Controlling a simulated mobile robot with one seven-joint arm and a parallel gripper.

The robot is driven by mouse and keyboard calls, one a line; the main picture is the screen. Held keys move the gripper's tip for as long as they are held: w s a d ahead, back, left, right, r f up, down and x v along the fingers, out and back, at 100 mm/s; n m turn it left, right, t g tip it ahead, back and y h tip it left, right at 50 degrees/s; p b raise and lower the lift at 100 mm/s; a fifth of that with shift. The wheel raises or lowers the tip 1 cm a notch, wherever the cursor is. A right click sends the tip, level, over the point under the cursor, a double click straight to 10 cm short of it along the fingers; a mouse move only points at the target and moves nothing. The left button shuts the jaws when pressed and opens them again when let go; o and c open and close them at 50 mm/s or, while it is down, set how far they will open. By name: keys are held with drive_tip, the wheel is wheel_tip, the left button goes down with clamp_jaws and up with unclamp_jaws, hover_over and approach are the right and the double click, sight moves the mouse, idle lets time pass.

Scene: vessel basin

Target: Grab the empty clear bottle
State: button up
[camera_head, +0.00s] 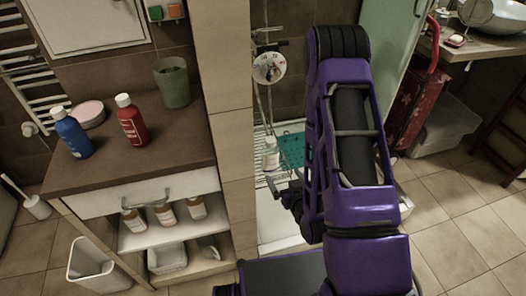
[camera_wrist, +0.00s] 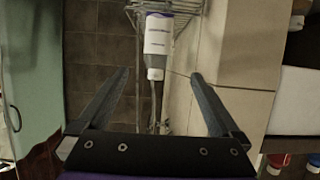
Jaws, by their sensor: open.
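A pale bottle (camera_head: 271,153) stands in the shower area, on or by a wire rack, just left of my arm. In the head view my gripper (camera_head: 290,196) is partly hidden by my arm, low beside the bottle.
A wire rack (camera_wrist: 185,8) is around the bottle. A cabinet (camera_head: 130,175) at left carries a blue bottle (camera_head: 72,133), a red bottle (camera_head: 131,122) and a green cup (camera_head: 173,83). Several bottles stand on its shelf. A tiled pillar (camera_head: 228,90) lies between cabinet and shower.

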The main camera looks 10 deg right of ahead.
sight(272, 157)
drive_tip(key=b+x, duration=0.1)
drive_tip(key=x, duration=1)
drive_tip(key=shift+w+f+b, duration=0.15)
drive_tip(key=shift+b, duration=0.25)
drive_tip(key=x, duration=0.5)
drive_tip(key=shift+w+d, duration=0.15)
drive_tip(key=shift+w, duration=0.25)
drive_tip(key=c, duration=1.2)
drive_tip(key=shift+c, duration=0.2)
